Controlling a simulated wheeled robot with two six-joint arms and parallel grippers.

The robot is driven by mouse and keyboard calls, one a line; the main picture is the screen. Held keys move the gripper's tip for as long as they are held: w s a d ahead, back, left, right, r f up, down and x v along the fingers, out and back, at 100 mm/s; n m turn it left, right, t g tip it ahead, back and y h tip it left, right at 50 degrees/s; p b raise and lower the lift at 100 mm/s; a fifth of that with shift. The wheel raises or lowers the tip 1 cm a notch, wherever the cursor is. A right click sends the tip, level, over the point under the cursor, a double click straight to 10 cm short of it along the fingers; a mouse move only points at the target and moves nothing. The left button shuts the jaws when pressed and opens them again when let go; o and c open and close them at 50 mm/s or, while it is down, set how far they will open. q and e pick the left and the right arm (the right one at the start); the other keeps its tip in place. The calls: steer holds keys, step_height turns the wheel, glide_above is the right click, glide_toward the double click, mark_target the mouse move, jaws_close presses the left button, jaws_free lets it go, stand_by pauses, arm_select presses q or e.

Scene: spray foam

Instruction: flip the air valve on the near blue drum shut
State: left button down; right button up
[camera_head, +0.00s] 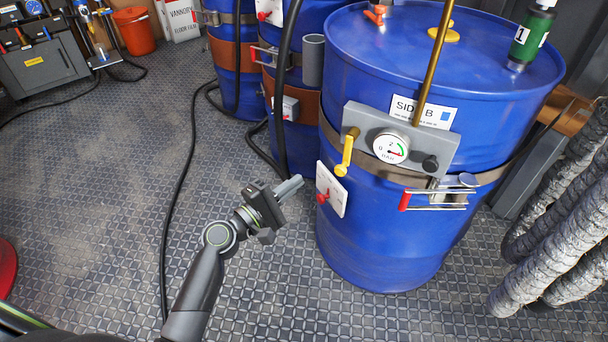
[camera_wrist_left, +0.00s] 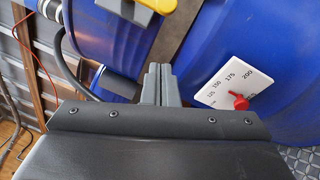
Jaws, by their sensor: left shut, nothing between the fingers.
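The near blue drum (camera_head: 375,235) stands upright and bears a grey panel labelled SIDE B with a round gauge (camera_head: 390,147). The yellow valve handle (camera_head: 346,155) hangs from the panel's left end, pointing down and slightly left. A yellow part, apparently the same handle, shows at the top edge of the left wrist view (camera_wrist_left: 158,6). My left gripper (camera_head: 291,187) is shut and empty. Its tips are left of the drum, lower than the handle and apart from it. The shut fingers show in the wrist view (camera_wrist_left: 160,82). My right gripper is not in view.
A white dial plate with a red knob (camera_head: 323,197) sits on the drum just right of my fingertips. A red-handled latch (camera_head: 437,199) sticks out at the drum's front. Other blue drums and black hoses stand behind; grey wrapped hoses (camera_head: 570,235) hang right. Floor at left is mostly clear.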

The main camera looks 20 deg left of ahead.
arm_select(q)
steer(key=v, duration=0.5)
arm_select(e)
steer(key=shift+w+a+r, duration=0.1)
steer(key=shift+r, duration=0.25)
arm_select(q)
steer(key=shift+w, duration=0.1)
